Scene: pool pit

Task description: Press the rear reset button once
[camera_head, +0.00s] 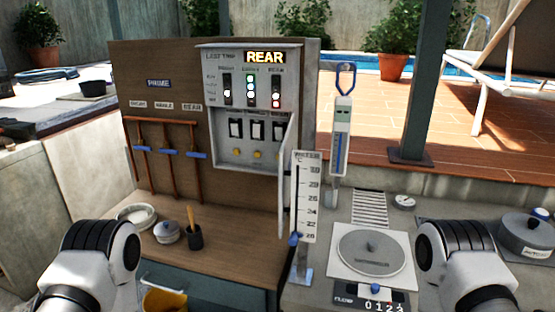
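A grey control box (249,62) is mounted on a brown wooden panel, with a lit "REAR" sign (265,57) next to the words "LAST TRIP". Below it are three columns of indicator lamps; the right column (276,90), labelled like "REAR", shows red at its bottom. Under these are three dark switches (257,130) and a row of small yellow buttons (258,155). The rightmost button is partly hard to make out beside the open door (287,165). My arm links show at the lower left and lower right; neither gripper is visible.
A white temperature scale (304,198) stands right of the box. A blue-handled gauge (341,135) stands behind it. Pipes with blue valve handles (169,153) are at left.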

